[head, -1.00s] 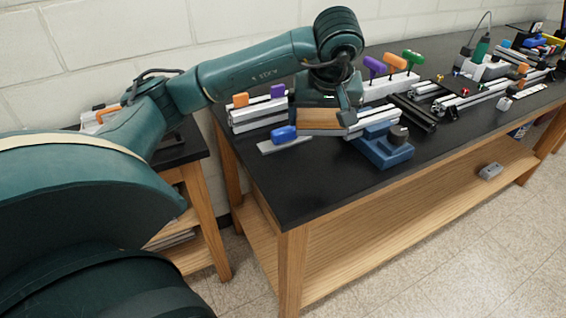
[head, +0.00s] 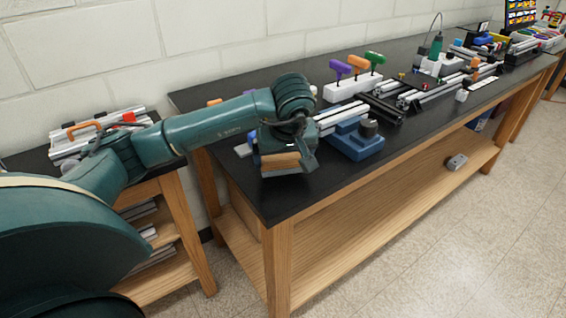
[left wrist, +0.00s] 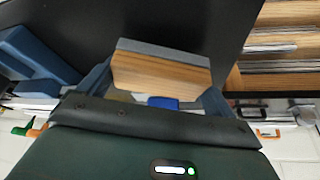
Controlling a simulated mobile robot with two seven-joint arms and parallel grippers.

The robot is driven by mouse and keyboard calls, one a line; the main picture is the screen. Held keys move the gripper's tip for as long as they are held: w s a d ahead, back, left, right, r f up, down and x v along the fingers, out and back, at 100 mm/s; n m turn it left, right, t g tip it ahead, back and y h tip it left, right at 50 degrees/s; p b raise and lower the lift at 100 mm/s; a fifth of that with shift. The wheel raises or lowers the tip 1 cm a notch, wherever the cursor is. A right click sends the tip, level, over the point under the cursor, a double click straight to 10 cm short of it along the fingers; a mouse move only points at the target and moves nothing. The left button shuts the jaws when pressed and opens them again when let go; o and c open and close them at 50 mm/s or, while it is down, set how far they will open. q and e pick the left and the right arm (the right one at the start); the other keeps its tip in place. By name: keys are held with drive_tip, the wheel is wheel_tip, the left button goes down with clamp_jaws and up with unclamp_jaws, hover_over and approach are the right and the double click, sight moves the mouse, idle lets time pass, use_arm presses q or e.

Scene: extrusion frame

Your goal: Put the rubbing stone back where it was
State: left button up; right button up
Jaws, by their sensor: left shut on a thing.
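The rubbing stone, a wooden block with a grey face, is held in my left gripper (head: 285,148) near the front left end of the black workbench (head: 300,195). Its wood (head: 281,161) shows under the wrist in the head view. In the left wrist view the stone (left wrist: 160,75) sits between the two fingers of the left gripper (left wrist: 155,88), grey strip on the outer side. I cannot tell whether it touches the bench top. My right gripper is not in view.
Behind are a white holder (head: 352,86) with coloured-handle tools and several aluminium extrusions (head: 430,95). A side table with orange-handled gear (head: 85,127) is at left. The bench's front left corner is clear.

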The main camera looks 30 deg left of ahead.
use_arm(q)
drive_tip(key=shift+f, duration=0.95)
drive_tip(key=o, duration=0.6)
drive_tip(key=shift+f, duration=0.2)
drive_tip(key=shift+c, duration=0.2)
drive_tip(key=shift+o, duration=0.9)
drive_tip(key=shift+r, duration=0.1)
